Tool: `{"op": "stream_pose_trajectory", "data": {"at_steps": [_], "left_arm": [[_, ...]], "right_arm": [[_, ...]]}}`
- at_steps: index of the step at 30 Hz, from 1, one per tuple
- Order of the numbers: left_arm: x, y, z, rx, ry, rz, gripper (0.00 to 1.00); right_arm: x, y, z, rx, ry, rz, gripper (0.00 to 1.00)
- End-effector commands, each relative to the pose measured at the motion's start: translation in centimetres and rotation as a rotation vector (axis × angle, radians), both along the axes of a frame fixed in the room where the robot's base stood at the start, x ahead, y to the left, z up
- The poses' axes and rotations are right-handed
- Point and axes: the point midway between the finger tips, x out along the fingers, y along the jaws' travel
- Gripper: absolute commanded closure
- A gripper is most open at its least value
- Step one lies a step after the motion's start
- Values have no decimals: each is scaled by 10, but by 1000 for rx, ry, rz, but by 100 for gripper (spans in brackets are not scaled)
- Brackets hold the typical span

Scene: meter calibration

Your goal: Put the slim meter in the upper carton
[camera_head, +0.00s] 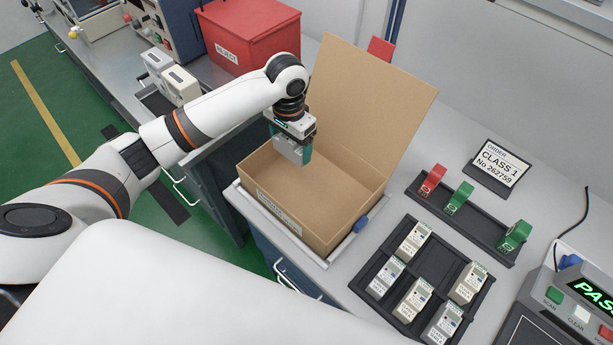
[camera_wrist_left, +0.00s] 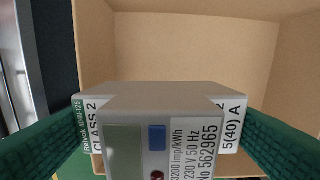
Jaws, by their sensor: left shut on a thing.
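My left gripper (camera_head: 294,150) is shut on a pale grey meter and holds it upright over the open cardboard carton (camera_head: 262,181). In the left wrist view the meter (camera_wrist_left: 160,95) sits between the two green finger pads, with a grey display, a blue button and labels reading "CLASS 2", "5(40) A" and "No 562965". The carton's inside (camera_wrist_left: 190,50) shows empty beyond it. Its lid stands up at the back. I cannot tell whether the meter's lower end is below the rim. Only one carton is visible. My right gripper is not in view.
A black tray (camera_head: 426,262) with several meters stands right of the carton. Behind it are a rack (camera_head: 484,231) with red and green pieces and a sign (camera_head: 497,166) reading "CLASS 1". A red reject box (camera_head: 247,38) stands behind my left arm.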

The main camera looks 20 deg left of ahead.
Motion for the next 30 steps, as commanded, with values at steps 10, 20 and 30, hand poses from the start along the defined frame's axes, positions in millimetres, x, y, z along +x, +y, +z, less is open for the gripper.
{"op": "stream_pose_trajectory", "data": {"at_steps": [10, 20, 30], "left_arm": [[5, 8, -54, 0, 1, -35, 44], [5, 8, -93, 0, 0, -34, 44], [5, 8, -106, 0, -3, -36, 44]], "right_arm": [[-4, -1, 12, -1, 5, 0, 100], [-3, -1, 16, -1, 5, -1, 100], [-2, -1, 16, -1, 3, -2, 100]]}}
